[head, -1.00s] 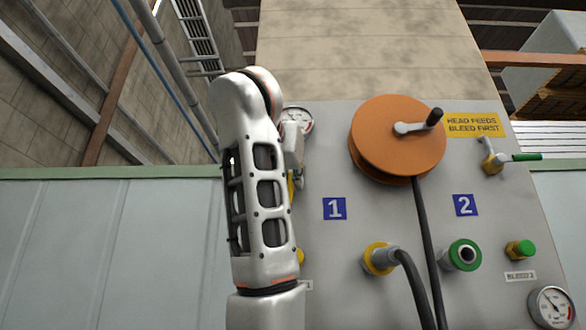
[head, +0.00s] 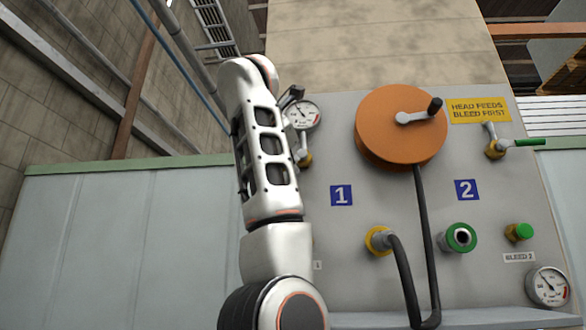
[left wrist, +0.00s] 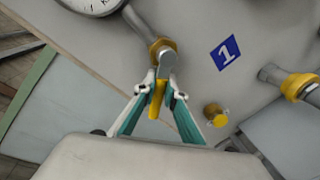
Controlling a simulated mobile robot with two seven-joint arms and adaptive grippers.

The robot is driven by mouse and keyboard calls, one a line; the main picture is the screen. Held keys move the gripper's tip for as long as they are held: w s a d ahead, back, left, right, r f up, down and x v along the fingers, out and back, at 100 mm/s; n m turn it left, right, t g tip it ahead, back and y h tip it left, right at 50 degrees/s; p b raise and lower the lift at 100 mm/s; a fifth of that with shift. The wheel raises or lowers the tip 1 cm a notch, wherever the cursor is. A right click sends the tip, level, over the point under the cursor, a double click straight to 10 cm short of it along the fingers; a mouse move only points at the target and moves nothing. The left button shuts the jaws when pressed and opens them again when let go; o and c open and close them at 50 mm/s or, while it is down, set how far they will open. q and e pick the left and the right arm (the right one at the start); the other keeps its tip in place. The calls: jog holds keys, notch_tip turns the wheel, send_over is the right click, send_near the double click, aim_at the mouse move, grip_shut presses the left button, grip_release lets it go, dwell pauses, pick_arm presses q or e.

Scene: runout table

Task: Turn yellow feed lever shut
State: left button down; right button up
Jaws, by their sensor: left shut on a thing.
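The yellow feed lever (left wrist: 157,98) hangs down from its brass and grey valve (left wrist: 162,52) in the left wrist view. My left gripper (left wrist: 161,92) is shut on the lever, with a teal finger on each side. In the head view the valve's yellow fitting (head: 306,159) shows just right of my left arm, below a round gauge (head: 302,115). The lever and my left fingertips are hidden behind the arm there. My right gripper is in neither view.
A blue number 1 plate (head: 341,195) and a yellow-collared hose coupling (head: 379,240) sit right of the valve. A yellow knob (left wrist: 215,115) is below right of the lever. An orange reel (head: 400,125) and green lever (head: 530,142) are farther right.

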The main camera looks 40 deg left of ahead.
pick_arm(q)
jog(key=m, duration=0.1)
jog(key=r+m, duration=0.1)
jog(key=m, duration=0.1)
jog(key=shift+s+a+r+g+y, duration=0.1)
jog(key=shift+s+a+g+y, duration=0.05)
jog(key=shift+g+y, duration=0.15)
jog(key=shift+a+r+m+y, duration=0.1)
jog(key=shift+r+m+y, duration=0.15)
jog(key=shift+m, duration=0.5)
jog(key=shift+r+m+y, duration=0.15)
jog(key=shift+r+m, duration=0.2)
jog(key=shift+m, duration=0.4)
jog(key=shift+g, duration=0.3)
jog(key=c, duration=2.1)
grip_release()
jog(key=shift+s, duration=0.15)
jog(key=v, duration=0.7)
jog(key=shift+s, duration=0.1)
